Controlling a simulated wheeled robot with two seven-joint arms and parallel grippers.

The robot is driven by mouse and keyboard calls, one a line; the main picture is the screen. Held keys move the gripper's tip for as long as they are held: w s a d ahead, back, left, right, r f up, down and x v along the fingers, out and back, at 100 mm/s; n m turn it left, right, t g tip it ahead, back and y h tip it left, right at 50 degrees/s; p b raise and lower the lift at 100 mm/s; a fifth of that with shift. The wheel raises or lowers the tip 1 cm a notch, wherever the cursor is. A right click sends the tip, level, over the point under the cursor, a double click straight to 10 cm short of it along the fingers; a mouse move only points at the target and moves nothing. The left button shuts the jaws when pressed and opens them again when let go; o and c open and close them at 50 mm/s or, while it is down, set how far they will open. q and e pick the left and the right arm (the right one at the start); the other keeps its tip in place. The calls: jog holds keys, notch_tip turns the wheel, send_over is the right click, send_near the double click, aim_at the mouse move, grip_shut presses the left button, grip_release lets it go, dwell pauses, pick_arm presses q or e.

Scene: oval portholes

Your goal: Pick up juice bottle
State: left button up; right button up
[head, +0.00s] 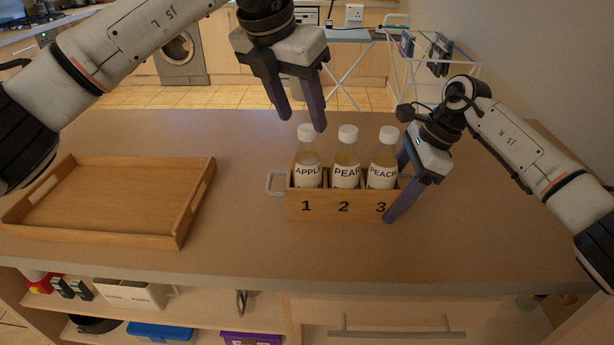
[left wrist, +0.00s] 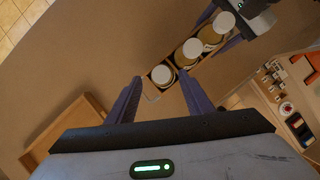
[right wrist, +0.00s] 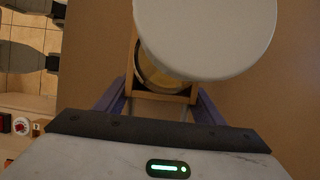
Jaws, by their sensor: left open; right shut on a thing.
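Three juice bottles with white caps stand in a wooden crate (head: 340,207) numbered 1, 2, 3: apple (head: 307,160), pear (head: 346,162) and peach (head: 383,162). My left gripper (head: 301,122) is open and empty, pointing down above and just behind the apple bottle. In the left wrist view, the apple bottle's cap (left wrist: 162,75) shows between the open fingers. My right gripper (head: 400,185) is shut on the crate's right end, one finger in front and one behind. In the right wrist view, the peach cap (right wrist: 205,35) hides much of the crate (right wrist: 160,95).
An empty wooden tray (head: 110,205) lies on the left of the counter (head: 240,240). A grey handle (head: 275,183) sticks out from the crate's left end. The counter between tray and crate is clear. Open shelves and a drawer are below the front edge.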

aim_at(307, 128)
pick_arm(q)
jog(key=x, duration=0.5)
jog(key=shift+s+d, duration=0.1)
jog(key=shift+r, duration=0.1)
grip_shut()
